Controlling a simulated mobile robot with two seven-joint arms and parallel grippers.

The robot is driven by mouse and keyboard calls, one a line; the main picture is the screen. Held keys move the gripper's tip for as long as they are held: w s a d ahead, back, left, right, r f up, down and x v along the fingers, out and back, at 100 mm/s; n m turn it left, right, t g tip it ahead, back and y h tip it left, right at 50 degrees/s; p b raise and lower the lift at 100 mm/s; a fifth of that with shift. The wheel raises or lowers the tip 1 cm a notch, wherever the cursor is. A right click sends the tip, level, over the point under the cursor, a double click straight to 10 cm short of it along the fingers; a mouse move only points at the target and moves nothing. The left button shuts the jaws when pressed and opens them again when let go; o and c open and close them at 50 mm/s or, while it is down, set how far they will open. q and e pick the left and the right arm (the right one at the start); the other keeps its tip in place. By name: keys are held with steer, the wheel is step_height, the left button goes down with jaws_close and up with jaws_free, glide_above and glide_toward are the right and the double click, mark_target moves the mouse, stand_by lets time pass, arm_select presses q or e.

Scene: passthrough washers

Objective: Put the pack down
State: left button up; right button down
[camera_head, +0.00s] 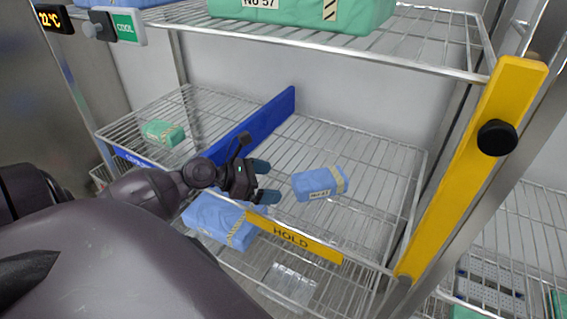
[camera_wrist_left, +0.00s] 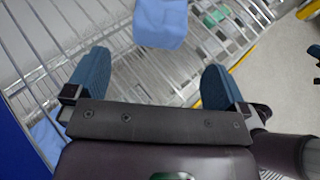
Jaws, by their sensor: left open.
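A blue wrapped pack (camera_head: 318,184) with a striped tape and a label lies on the wire shelf (camera_head: 375,205) behind the yellow HOLD strip (camera_head: 290,234). My left gripper (camera_head: 267,181) is open and empty just left of this pack, its blue fingers pointing toward it with a gap. In the left wrist view the pack (camera_wrist_left: 160,22) shows beyond the open fingertips (camera_wrist_left: 155,72). A second blue pack (camera_head: 215,218) shows below my left wrist, partly covered by the strip; I cannot tell its level. My right gripper is out of view.
A blue divider (camera_head: 245,128) splits the shelf; a green pack (camera_head: 163,133) lies left of it. A large green pack (camera_head: 305,12) sits on the upper rack. A yellow post (camera_head: 472,165) with a black knob (camera_head: 497,138) stands at right. Wire around the near pack is bare.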

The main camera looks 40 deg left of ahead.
arm_select(q)
steer(key=shift+v, duration=0.95)
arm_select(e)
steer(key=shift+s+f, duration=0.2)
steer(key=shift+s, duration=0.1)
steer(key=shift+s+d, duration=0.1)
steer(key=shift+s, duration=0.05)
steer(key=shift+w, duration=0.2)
